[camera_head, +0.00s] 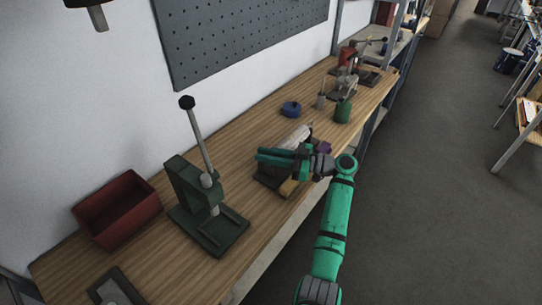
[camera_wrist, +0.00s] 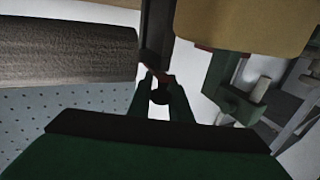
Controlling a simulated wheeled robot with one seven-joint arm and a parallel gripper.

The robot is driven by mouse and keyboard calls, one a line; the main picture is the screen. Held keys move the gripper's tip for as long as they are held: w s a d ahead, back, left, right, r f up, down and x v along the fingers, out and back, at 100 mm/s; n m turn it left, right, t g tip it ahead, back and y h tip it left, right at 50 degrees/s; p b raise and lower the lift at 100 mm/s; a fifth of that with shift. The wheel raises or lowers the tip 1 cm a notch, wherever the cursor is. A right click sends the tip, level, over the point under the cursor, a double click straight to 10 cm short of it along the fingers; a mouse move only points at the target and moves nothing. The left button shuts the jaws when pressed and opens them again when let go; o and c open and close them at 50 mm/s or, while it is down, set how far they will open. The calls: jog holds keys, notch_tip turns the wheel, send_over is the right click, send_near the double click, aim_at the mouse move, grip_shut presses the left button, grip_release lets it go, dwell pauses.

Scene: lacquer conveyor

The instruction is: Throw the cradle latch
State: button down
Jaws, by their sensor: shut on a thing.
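The cradle (camera_head: 268,181) is a dark base near the bench's front edge, with a pale cylinder (camera_head: 297,137) lying along it. My gripper (camera_head: 262,156) reaches over it from the right and hides much of it. In the wrist view my gripper (camera_wrist: 160,80) is shut on a small brownish piece at the dark upright, which I take to be the cradle latch (camera_wrist: 158,73). A dark round shape shows between the fingers. The cylinder (camera_wrist: 65,50) fills the upper left there. The latch cannot be made out in the head view.
A green lever press (camera_head: 203,195) and a red bin (camera_head: 117,209) stand to the left. A tan block (camera_head: 288,188) is at the cradle's front. A blue roll (camera_head: 291,108) and green cup (camera_head: 343,110) stand behind. Bare bench lies between press and roll.

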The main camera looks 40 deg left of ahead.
jog(key=shift+s+a, duration=0.1)
jog(key=shift+a, duration=0.05)
jog(key=c, duration=1.7)
grip_release()
jog(key=shift+a+f, duration=0.1)
jog(key=shift+o, duration=0.2)
jog(key=shift+d, duration=0.2)
jog(key=v, duration=1.1)
jog(key=shift+a, duration=0.15)
